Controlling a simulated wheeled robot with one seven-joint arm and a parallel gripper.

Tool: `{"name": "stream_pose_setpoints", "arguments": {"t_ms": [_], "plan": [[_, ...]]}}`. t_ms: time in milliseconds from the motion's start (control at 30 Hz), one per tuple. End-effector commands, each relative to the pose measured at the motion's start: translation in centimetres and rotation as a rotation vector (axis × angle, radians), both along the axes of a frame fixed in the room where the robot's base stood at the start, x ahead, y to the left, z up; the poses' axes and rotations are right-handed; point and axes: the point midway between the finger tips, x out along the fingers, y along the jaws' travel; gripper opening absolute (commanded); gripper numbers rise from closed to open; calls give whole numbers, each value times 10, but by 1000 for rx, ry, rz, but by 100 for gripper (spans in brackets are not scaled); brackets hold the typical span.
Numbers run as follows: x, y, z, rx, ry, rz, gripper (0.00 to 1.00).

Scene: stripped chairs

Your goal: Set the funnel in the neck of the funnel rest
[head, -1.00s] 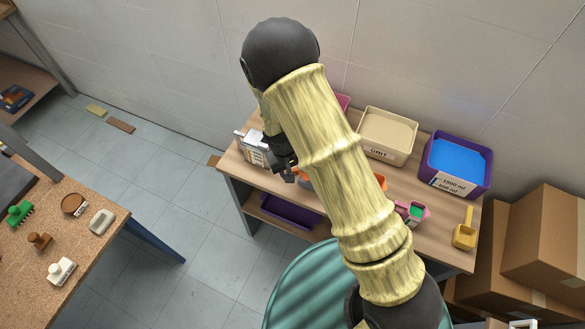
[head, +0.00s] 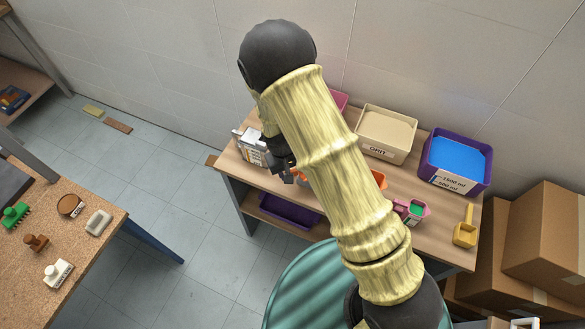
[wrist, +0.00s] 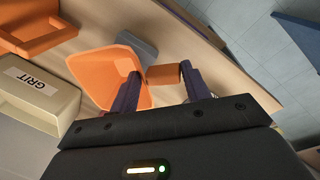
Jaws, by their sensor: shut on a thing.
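In the wrist view my gripper (wrist: 160,88) is shut on a small orange block, which looks like the grip tab of the orange funnel (wrist: 108,72). The funnel's wide mouth shows beside the left finger. In the head view my gripper (head: 289,174) is over the left part of the wooden table, with a bit of orange beside it; my arm hides most of it. A grey piece (wrist: 140,44) shows just beyond the funnel. An orange angular piece (wrist: 38,30) lies at the upper left. I cannot tell which piece is the funnel rest.
The beige GRIT bin (head: 387,135) and a purple bin with blue contents (head: 434,172) stand at the table's back. A pink scoop (head: 411,210) and a yellow scoop (head: 465,230) are at the right. A white labelled box (head: 247,146) stands left of my gripper.

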Motion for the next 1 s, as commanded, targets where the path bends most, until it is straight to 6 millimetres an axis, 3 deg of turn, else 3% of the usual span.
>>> {"name": "stream_pose_setpoints", "arguments": {"t_ms": [367, 400, 500, 833, 1000], "plan": [[1, -2, -9, 0, 0, -5, 7], [1, -2, -8, 0, 0, -5, 53], [1, -2, -8, 0, 0, -5, 72], [1, -2, -6, 0, -1, -4, 72], [0, 0, 4, 1, -1, -4, 72]]}}
